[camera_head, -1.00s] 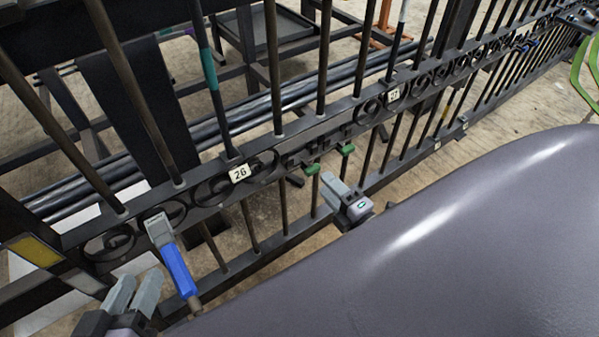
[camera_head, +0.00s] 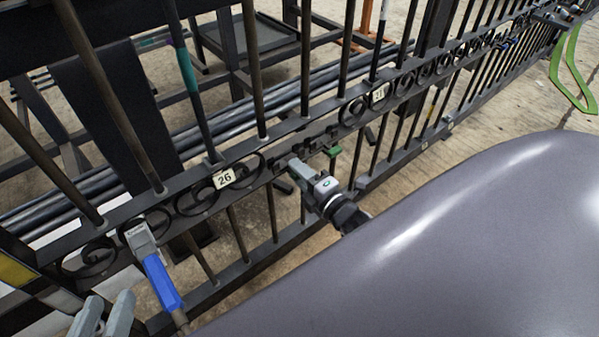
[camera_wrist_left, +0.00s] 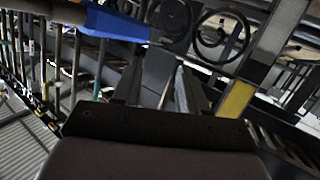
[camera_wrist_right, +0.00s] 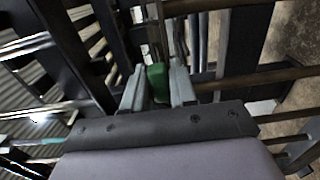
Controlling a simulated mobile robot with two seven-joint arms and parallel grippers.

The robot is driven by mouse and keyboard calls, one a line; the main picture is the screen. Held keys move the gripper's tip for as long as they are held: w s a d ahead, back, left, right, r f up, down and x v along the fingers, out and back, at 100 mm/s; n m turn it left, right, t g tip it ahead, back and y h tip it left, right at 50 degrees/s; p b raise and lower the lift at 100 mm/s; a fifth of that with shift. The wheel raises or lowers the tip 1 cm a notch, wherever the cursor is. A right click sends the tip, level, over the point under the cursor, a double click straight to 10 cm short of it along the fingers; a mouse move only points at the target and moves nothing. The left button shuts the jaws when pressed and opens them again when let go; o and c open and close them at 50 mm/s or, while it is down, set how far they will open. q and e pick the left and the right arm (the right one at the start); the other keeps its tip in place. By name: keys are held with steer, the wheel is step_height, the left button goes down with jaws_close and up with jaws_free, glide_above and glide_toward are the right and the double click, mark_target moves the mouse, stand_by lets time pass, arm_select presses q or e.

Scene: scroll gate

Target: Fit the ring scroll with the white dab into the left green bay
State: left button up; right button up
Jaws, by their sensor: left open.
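Ring-shaped scrolls (camera_head: 98,258) sit in the black gate's rail at the left; they also show in the left wrist view (camera_wrist_left: 222,38). I cannot make out a white dab on any of them. One green piece (camera_head: 333,151) shows on the rail just right of my right gripper (camera_head: 298,166), which hides the other in the head view. In the right wrist view a green piece (camera_wrist_right: 157,82) lies between my right fingers; whether they press on it is unclear. My left gripper (camera_head: 104,310) is open at the lower left, with nothing seen in it.
A blue-handled tool with a grey head (camera_head: 158,275) is at the rail near my left gripper. Number plates 26 (camera_head: 223,178) and another (camera_head: 378,95) mark the rail. Upright bars (camera_head: 255,75) cross it. A green frame (camera_head: 570,75) stands far right.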

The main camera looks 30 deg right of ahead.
jaws_close()
arm_select(q)
steer(key=d+p, duration=0.1)
steer(key=d+n+g+p, duration=0.1)
steer(key=p, duration=0.1)
steer(key=shift+w+h, duration=0.2)
steer(key=shift+h, duration=0.2)
arm_select(e)
steer(key=s, duration=0.5)
steer(key=shift+s+d, duration=0.15)
steer(key=shift+d, duration=0.05)
steer(key=shift+o, duration=2.4)
jaws_free()
arm_select(q)
steer(key=shift+s+a+g+y+p, duration=0.1)
steer(key=shift+a+g+y+p, duration=0.25)
steer(key=shift+p, duration=0.75)
arm_select(e)
steer(key=s, duration=0.7)
steer(key=shift+d, duration=0.25)
